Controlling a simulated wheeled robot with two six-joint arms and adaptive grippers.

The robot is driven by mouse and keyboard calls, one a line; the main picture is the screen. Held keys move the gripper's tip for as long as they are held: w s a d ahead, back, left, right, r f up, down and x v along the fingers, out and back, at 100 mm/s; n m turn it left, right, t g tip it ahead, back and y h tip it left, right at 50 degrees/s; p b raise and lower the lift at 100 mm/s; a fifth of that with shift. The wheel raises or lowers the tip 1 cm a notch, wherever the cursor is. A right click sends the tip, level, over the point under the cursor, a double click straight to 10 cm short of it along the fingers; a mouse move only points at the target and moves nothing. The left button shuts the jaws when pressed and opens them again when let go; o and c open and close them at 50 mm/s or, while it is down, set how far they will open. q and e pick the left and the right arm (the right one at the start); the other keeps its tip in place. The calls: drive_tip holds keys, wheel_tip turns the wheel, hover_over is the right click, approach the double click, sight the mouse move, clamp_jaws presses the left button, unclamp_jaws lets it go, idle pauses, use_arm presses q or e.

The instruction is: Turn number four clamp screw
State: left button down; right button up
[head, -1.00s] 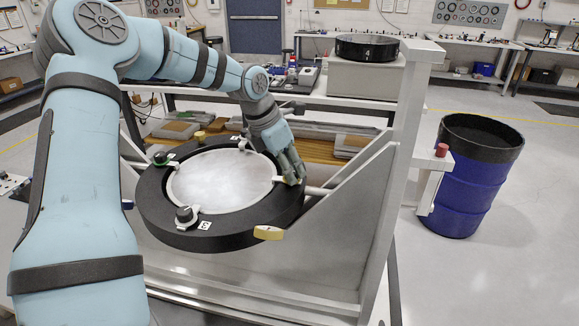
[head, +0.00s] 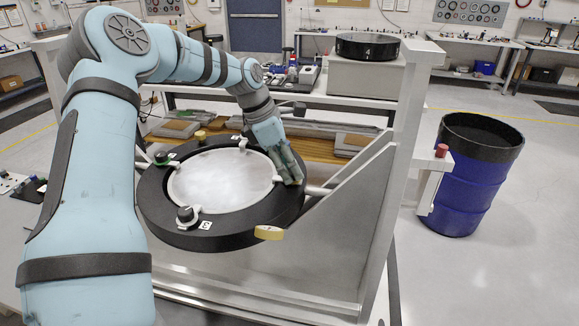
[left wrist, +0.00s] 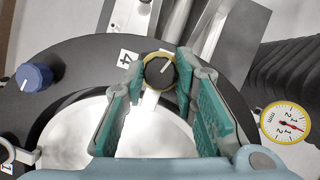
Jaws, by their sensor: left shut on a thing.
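The round mirror (head: 220,180) lies in a black ring (head: 180,236) with clamps around its edge. In the left wrist view, a dark clamp screw knob (left wrist: 159,72) with a yellow rim and a white pointer line sits beside a white label (left wrist: 127,57) that looks like a 4. My left gripper (left wrist: 160,80) has its green-padded fingers on both sides of this knob and is shut on it. In the head view my left gripper (head: 292,172) is at the ring's right side and hides that knob. My right gripper is not in view.
A white upright (head: 400,170) stands right of the ring.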

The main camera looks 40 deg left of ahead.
use_arm(q)
drive_tip(key=shift+w+m+g+h, duration=0.15)
drive_tip(key=shift+m+g+h, duration=0.2)
drive_tip(key=shift+m, duration=1.15)
drive_tip(key=c, duration=1.3)
unclamp_jaws()
drive_tip(key=v, duration=1.2)
drive_tip(key=shift+w, duration=0.15)
